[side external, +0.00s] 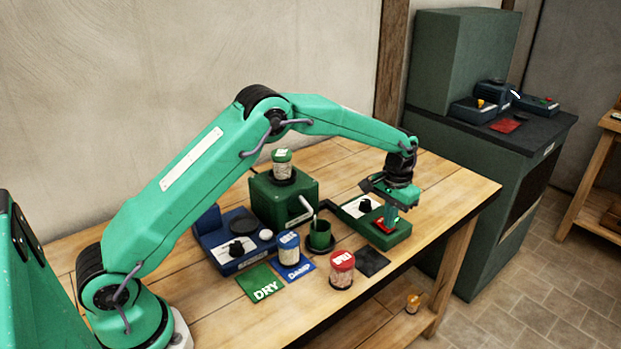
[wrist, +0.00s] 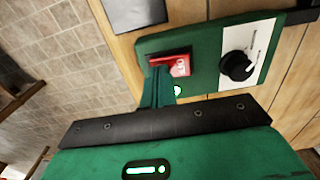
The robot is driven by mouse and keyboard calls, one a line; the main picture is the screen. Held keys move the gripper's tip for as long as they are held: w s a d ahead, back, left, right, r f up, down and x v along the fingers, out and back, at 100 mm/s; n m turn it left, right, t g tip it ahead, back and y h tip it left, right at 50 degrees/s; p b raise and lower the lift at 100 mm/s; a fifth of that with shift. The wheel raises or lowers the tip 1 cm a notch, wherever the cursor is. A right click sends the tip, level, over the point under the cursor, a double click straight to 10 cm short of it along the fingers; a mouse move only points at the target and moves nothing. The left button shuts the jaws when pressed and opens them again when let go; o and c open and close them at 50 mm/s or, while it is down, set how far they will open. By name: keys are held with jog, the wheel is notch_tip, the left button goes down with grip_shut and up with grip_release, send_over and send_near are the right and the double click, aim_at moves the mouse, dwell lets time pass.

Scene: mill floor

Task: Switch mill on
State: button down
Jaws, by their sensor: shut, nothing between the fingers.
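The dark green mill (side external: 270,207) stands at the table's back with a green-lidded jar (side external: 283,166) on top. Its flat green control box (side external: 396,238) lies to the right, with a black knob (side external: 365,205) on a white panel. The knob also shows in the wrist view (wrist: 237,66). A red rocker switch (wrist: 180,66) with white lettering sits at the box's other end. A small green light (wrist: 177,91) glows beside it. My gripper (wrist: 157,76) is shut and empty, its fingertips down at the switch, seemingly touching it. The fingers hide part of the switch.
A green cup (side external: 320,236) stands before the mill. A blue scale (side external: 240,252), blue-labelled jar (side external: 289,248), red-lidded jar (side external: 341,268), DRY mat (side external: 262,282), DAMP mat (side external: 298,271) and black mat (side external: 372,262) are nearby. The table's right end is clear.

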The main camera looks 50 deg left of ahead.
jog(key=shift+r, duration=3.55)
jog(key=shift+r, duration=0.15)
jog(key=s+a+r+t, duration=0.2)
jog(key=s+r, duration=0.6)
jog(key=s, duration=0.1)
jog(key=s+a+r+t, duration=0.1)
jog(key=s+a+r, duration=0.1)
jog(key=s+r, duration=0.6)
jog(key=s+a+f+t, duration=0.1)
jog(key=s+f, duration=0.1)
jog(key=s, duration=0.7)
jog(key=s+a+f+t, duration=0.1)
jog(key=s, duration=0.9)
jog(key=shift+s+f+t, duration=0.3)
jog(key=shift+f, duration=0.1)
